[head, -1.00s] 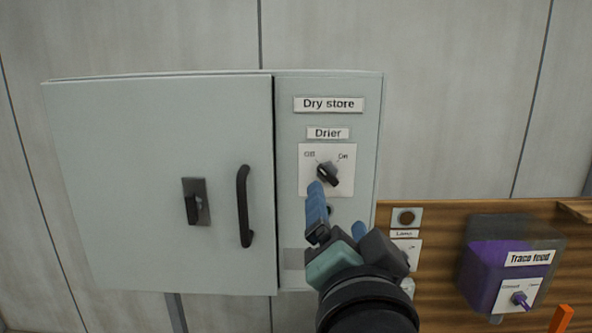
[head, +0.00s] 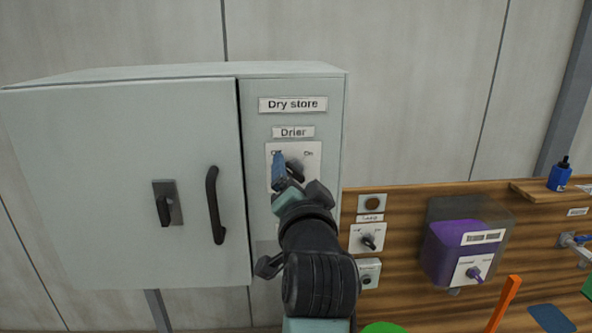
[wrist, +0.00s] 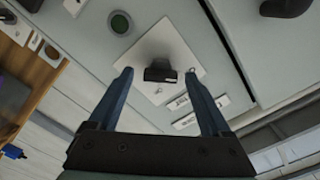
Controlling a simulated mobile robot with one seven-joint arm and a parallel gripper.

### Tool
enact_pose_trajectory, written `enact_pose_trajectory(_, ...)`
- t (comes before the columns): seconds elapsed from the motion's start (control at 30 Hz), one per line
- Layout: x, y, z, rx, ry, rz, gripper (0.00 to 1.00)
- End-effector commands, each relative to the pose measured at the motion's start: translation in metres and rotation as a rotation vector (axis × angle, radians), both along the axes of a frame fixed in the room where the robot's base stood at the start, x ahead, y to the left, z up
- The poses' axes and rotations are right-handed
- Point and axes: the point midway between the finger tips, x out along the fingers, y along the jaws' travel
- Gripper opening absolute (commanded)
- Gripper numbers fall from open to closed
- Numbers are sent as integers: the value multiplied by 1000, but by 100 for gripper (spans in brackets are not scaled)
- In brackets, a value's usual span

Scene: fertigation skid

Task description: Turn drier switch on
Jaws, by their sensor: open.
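The drier switch is a dark rotary knob (head: 295,171) on a white plate (head: 312,152) under the "Drier" label, with "Off" at upper left and "On" at upper right. In the head view my gripper (head: 284,172) is in front of the plate and hides part of the knob and the "Off" mark. In the wrist view my gripper (wrist: 158,76) is open, with one blue finger on each side of the knob (wrist: 160,72). Contact between fingers and knob cannot be made out. Which mark the knob points to is unclear.
The dry store cabinet (head: 120,200) has a closed door with a black handle (head: 215,205) and a latch (head: 166,203). To the right, a wooden board (head: 410,205) carries a lamp switch (head: 368,241) and a purple trace feed tank (head: 450,250).

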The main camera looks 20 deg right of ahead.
Motion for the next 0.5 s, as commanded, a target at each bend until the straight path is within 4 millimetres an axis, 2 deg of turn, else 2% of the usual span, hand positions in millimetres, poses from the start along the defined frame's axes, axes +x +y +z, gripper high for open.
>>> enact_pose_trajectory(0.3, 2, 0, 0, -1, -1, 0, 82)
enact_pose_trajectory(0.37, 2, 0, 0, -1, -1, 0, 74)
enact_pose_trajectory(0.5, 2, 0, 0, -1, -1, 0, 48)
